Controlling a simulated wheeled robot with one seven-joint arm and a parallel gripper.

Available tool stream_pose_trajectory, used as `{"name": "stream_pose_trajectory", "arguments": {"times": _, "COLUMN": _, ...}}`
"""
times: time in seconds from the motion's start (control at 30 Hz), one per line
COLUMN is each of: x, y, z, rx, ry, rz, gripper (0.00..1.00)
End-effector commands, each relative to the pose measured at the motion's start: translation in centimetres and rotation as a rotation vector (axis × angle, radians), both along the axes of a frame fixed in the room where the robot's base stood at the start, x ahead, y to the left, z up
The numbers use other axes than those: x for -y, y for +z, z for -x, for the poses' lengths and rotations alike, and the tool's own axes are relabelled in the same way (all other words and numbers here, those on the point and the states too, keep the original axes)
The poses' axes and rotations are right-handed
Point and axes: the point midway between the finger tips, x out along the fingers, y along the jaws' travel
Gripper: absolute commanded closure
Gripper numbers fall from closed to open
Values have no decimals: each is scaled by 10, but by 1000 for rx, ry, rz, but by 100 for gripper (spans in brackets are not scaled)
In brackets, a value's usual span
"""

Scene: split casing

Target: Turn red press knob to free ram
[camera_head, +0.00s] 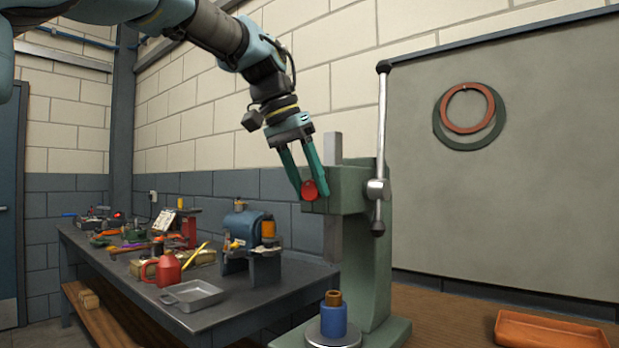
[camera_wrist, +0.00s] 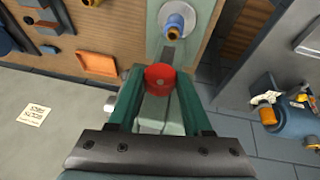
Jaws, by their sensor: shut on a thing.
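The red knob (camera_head: 309,190) sits on the front of the green press (camera_head: 368,255), at head height of its frame. My gripper (camera_head: 308,192) reaches down to it, with its two green fingers on either side of the knob. In the wrist view the red knob (camera_wrist: 160,77) lies between the fingertips (camera_wrist: 160,80), and the gripper is shut on it. The grey ram (camera_head: 333,215) stands upright in the press head. Below it, a blue cylinder with a brown top (camera_head: 333,316) stands on the round press plate.
A long lever (camera_head: 382,120) stands upright at the press's right side. A workbench (camera_head: 215,312) with a red can (camera_head: 164,269), a grey tray (camera_head: 192,295) and a blue machine (camera_head: 250,235) is at left. An orange tray (camera_head: 550,330) lies at lower right.

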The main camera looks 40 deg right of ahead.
Motion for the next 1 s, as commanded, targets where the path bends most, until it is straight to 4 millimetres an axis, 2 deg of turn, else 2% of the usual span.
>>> {"name": "stream_pose_trajectory", "arguments": {"times": 0.13, "x": -1, "y": 3, "z": -4, "rx": -123, "ry": 5, "rz": 31, "gripper": 100}}
{"name": "stream_pose_trajectory", "arguments": {"times": 1.0, "x": -3, "y": -9, "z": -12, "rx": -922, "ry": 4, "rz": 246, "gripper": 100}}
